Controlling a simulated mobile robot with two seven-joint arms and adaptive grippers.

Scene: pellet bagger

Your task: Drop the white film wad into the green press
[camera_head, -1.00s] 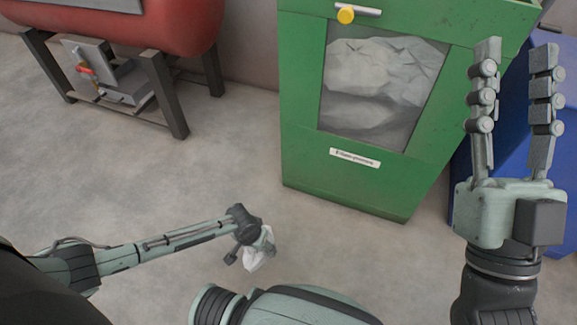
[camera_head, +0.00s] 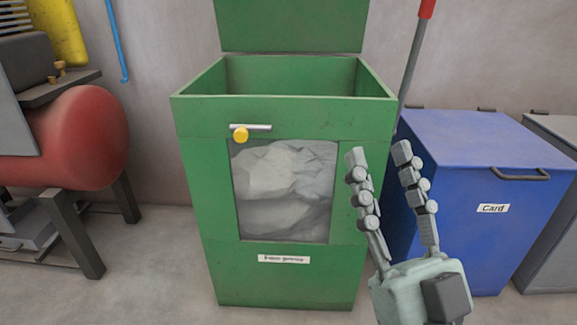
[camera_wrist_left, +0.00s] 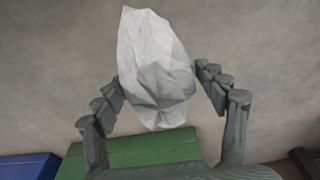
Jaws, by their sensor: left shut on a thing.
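The green press (camera_head: 190,200) stands in the middle of the head view, with its lid (camera_head: 290,25) raised and its top open. A window in its front shows pale film inside. In the left wrist view, my left gripper (camera_wrist_left: 158,88) is shut on the white film wad (camera_wrist_left: 150,60), a crumpled pale lump between its fingers. A green edge of the press (camera_wrist_left: 140,150) shows below the wad there. The left gripper is outside the head view. My right gripper (camera_head: 378,152) is open and empty, fingers up, in front of the press's right side.
A blue bin (camera_head: 460,220) labelled Card stands right of the press, with a grey bin (camera_head: 552,190) beyond it. A red tank (camera_head: 85,135) on dark legs stands at left. A red-topped pole (camera_head: 415,55) is behind the blue bin. Floor is clear between tank and press.

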